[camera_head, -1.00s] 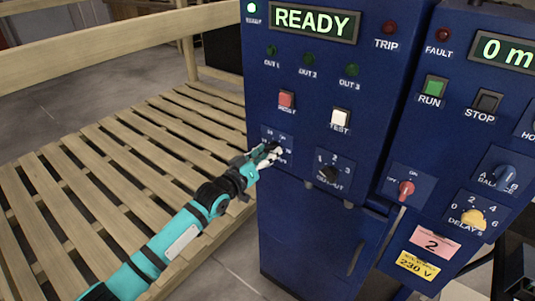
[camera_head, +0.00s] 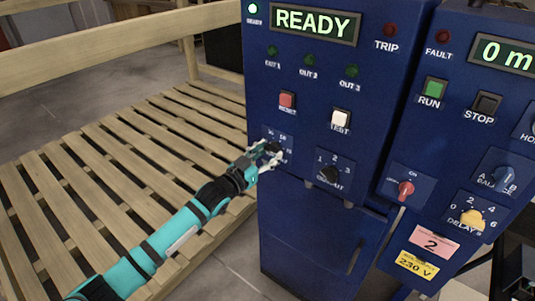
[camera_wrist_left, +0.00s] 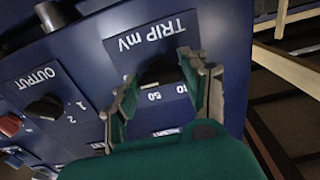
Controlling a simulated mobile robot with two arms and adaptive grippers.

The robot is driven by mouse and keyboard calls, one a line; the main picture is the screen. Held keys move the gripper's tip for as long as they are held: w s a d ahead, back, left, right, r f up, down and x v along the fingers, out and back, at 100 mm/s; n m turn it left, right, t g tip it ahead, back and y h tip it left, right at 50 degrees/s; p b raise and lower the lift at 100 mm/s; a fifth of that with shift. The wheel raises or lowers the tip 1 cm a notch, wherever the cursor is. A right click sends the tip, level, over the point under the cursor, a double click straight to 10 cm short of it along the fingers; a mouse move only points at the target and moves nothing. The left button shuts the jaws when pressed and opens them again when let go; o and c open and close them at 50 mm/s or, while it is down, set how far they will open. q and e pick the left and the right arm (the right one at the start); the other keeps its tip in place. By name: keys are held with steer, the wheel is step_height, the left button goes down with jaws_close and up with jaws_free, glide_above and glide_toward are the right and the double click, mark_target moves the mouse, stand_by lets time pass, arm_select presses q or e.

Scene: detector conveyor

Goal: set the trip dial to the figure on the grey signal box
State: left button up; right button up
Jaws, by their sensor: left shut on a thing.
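The trip dial (camera_head: 271,148) is a dark knob on a blue plate at the lower left of the left-hand blue cabinet. In the left wrist view the trip dial (camera_wrist_left: 157,74) sits below upside-down "TRIP mV" lettering, with figures 50 and 10 partly showing. My left gripper (camera_head: 266,160) is shut on it; in the left wrist view the gripper's fingers (camera_wrist_left: 160,88) stand on both sides of the knob. The fingers cover part of the scale, and I cannot read the dial's setting. I do not see the grey signal box. My right gripper is not in view.
The output dial (camera_head: 329,174) is close on the right, with the red reset button (camera_head: 287,100) and white test button (camera_head: 340,118) above. The display (camera_head: 316,24) reads READY. A wooden slatted platform (camera_head: 130,170) lies under my left arm.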

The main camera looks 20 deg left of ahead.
arm_select(q)
steer(key=shift+f, duration=0.15)
steer(key=o, duration=1.2)
steer(key=shift+c, duration=0.2)
steer(key=v, duration=1.2)
